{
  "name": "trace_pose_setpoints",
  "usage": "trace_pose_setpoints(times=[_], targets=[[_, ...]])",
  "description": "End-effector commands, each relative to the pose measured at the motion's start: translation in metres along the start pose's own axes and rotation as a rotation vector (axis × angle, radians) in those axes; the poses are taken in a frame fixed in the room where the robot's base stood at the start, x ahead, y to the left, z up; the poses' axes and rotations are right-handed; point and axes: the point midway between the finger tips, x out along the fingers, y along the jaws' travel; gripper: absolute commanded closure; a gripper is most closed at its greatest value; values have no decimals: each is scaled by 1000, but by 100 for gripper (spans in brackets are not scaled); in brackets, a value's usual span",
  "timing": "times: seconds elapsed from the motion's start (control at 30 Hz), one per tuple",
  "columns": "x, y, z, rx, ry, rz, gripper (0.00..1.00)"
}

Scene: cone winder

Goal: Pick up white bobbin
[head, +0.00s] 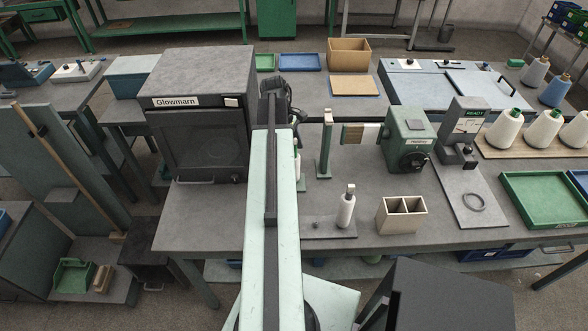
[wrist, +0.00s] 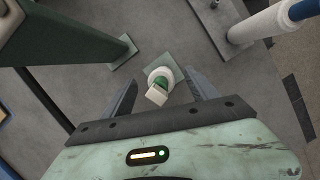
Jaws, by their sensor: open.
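In the wrist view my gripper (wrist: 161,85) is open, its two dark fingers apart. Past the fingertips, in line with the gap, is a small round white piece with a green middle and a pale blocky top (wrist: 158,84). It sits on a small grey-green plate and looks clear of both fingers. In the head view a white bobbin-like cylinder (head: 345,208) stands upright on a grey plate. A white cylinder with a blue band (wrist: 262,24) at the upper right of the wrist view seems to be the same one. My arm hides the gripper's fingers in the head view.
A dark box labelled Glowmarn (head: 198,130) stands left of my arm. A green post (head: 325,145) and a green winder (head: 408,135) stand to the right. A divided cream box (head: 402,214) is near the front edge. White cones (head: 503,130) stand farther right.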

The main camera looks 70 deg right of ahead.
Motion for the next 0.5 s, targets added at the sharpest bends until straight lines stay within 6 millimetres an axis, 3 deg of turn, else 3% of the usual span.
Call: trace_pose_setpoints(times=[0.07,0.2,0.27,0.5], targets=[[-1,0,0,0,0,0,38],[-1,0,0,0,0,0,77],[-1,0,0,0,0,0,89],[-2,0,0,0,0,0,89]])
